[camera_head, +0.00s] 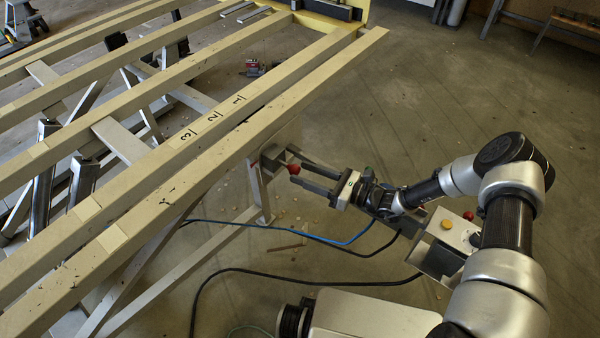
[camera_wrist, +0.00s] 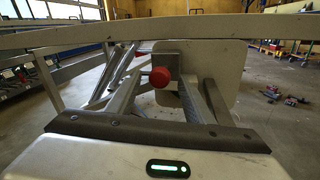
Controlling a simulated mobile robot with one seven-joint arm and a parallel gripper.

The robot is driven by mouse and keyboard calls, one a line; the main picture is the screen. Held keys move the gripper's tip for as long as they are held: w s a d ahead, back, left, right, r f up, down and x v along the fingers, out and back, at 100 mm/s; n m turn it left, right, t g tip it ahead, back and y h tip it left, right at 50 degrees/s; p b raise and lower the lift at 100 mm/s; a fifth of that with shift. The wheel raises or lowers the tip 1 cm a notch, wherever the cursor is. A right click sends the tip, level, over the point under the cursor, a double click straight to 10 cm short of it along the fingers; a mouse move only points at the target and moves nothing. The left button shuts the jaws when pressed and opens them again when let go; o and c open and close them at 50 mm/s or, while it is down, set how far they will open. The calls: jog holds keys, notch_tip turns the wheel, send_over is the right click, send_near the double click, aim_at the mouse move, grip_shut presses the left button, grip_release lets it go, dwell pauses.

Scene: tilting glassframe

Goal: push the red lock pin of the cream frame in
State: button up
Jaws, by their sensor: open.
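The red lock pin (camera_head: 294,169) has a round red knob and sits under the near long edge of the cream frame (camera_head: 330,80), by a grey bracket. In the wrist view the red knob (camera_wrist: 160,77) stands out from a grey block in front of a pale plate. My gripper (camera_head: 291,164) is open and level, its two fingers reaching toward the frame's underside. The knob appears between the fingers in both views, nearer the left finger in the wrist view. I cannot tell whether a finger touches it. The pin's shaft is hidden behind the knob.
The cream beam (camera_wrist: 160,37) crosses above the fingers in the wrist view. A slanted leg (camera_head: 258,190) stands just left of the pin. Blue and black cables (camera_head: 320,238) lie on the floor below. The floor at right is mostly clear.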

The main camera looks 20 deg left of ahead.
aim_at(292, 167)
jog(key=shift+w+a, duration=0.2)
jog(key=shift+a, duration=0.85)
grip_shut()
jog(key=shift+w+a+b, duration=0.25)
jog(key=shift+a+b, duration=0.1)
jog(key=shift+a, duration=0.3)
jog(key=shift+w+a+b, duration=0.25)
jog(key=shift+a+b, duration=0.1)
jog(key=shift+a, duration=0.25)
jog(key=shift+w+a+r, duration=0.1)
jog(key=shift+r, duration=0.05)
grip_release()
jog(key=shift+a, duration=0.1)
